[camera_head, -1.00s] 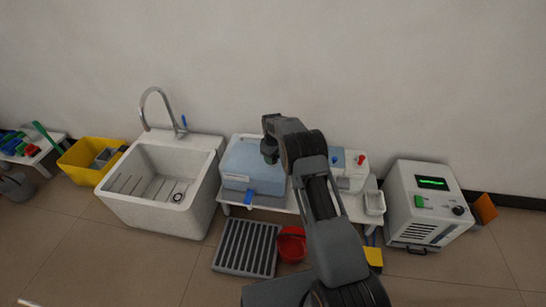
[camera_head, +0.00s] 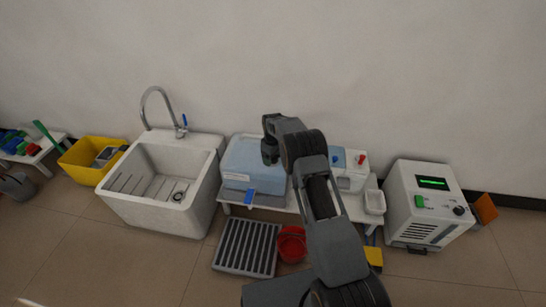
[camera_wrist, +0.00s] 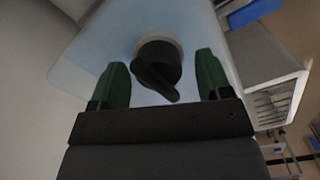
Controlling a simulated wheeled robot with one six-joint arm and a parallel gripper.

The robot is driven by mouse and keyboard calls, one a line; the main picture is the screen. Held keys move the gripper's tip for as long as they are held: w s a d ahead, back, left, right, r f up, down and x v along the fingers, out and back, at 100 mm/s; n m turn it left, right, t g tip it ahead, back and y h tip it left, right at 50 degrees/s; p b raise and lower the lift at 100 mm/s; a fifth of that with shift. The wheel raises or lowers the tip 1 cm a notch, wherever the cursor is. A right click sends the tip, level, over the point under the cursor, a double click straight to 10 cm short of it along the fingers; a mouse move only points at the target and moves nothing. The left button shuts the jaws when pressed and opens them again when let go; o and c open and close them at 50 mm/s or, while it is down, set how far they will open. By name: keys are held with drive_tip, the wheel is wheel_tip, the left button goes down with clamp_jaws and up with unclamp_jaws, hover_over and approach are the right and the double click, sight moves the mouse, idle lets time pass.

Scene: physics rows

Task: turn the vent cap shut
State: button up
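The vent cap (camera_wrist: 157,70) is a black knob with a pointed handle on a pale round collar, seen in the wrist view. It sits on the top of a light blue box (camera_head: 241,159), which stands on a low white table in the head view. My gripper (camera_wrist: 162,82) is open, with one green finger on each side of the cap. Gaps show between the fingers and the cap. The cap's handle points down and slightly right in the wrist view. In the head view my arm hides the cap and part of the box.
A white sink (camera_head: 167,181) stands left of the blue box. A small white device (camera_head: 352,180) and a tray (camera_head: 374,202) are on its right. A grey machine (camera_head: 430,205) stands further right. A red bucket (camera_head: 292,246) and a dark grate (camera_head: 246,247) lie on the floor in front.

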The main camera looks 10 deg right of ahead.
drive_tip(key=shift+r, duration=0.1)
wheel_tip(320, 180, up, 14)
drive_tip(key=p, duration=0.4)
drive_tip(key=shift+f, duration=0.2)
idle(0.4)
drive_tip(key=s+r+m+t+p, duration=0.1)
drive_tip(key=s+r+p, duration=0.4)
drive_tip(key=r, duration=0.5)
drive_tip(key=s+r+m+p, duration=0.2)
drive_tip(key=s+r+p, duration=0.2)
drive_tip(key=r, duration=0.6)
drive_tip(key=s+r+m+t+p, duration=0.1)
drive_tip(key=s+r+p, duration=0.4)
drive_tip(key=r, duration=0.5)
drive_tip(key=s+r+m+p, duration=0.1)
drive_tip(key=s+r+p, duration=0.3)
drive_tip(key=s, duration=0.3)
drive_tip(key=s+r+m+t+p, duration=0.1)
drive_tip(key=s+r+p, duration=0.3)
drive_tip(key=s, duration=0.3)
drive_tip(key=s+r+m+p, duration=0.2)
drive_tip(key=s+r+p, duration=0.2)
drive_tip(key=s, duration=0.4)
drive_tip(key=shift+t, duration=0.3)
